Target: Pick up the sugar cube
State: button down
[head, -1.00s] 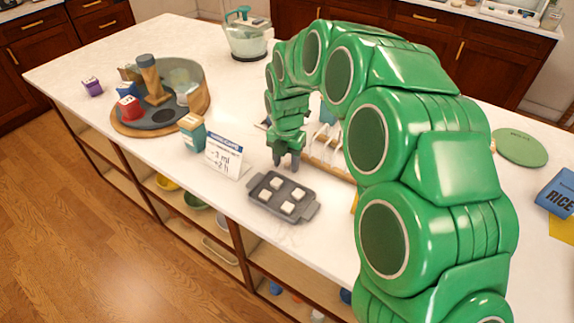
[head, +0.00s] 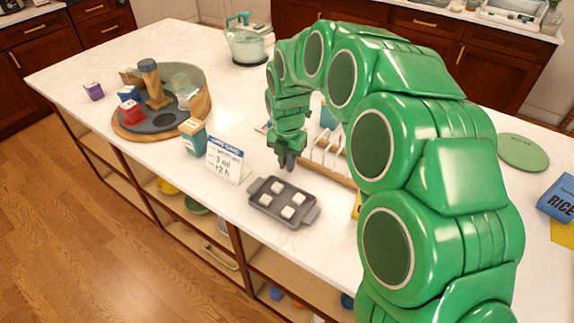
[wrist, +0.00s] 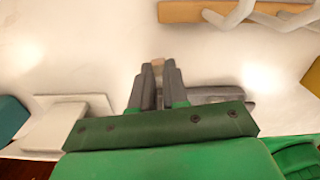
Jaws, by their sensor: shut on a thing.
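My gripper (head: 287,163) is just behind the dark tray (head: 255,203), over the white counter. In the wrist view my gripper (wrist: 158,72) has its two grey fingers close together on a small tan block, the sugar cube (wrist: 158,64). Only its far end shows between the fingertips; the rest is hidden. In the head view the cube cannot be made out. Several white cubes (head: 288,212) sit in the tray, apart from my gripper. The tray is partly hidden behind my gripper in the wrist view (wrist: 212,92).
A white rack (head: 327,150) on a wooden base stands close right of my gripper. A printed card (head: 224,160) and a teal carton (head: 194,136) stand to the left. A round wooden turntable (head: 140,131) is farther left. The counter between turntable and blender (head: 248,42) is largely clear.

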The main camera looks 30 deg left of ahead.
jog(key=s+d+r, duration=0.9)
jog(key=d+r, duration=0.1)
jog(key=r, duration=0.1)
jog(key=shift+s+r, duration=0.3)
jog(key=shift+d, duration=0.1)
dwell(0.3)
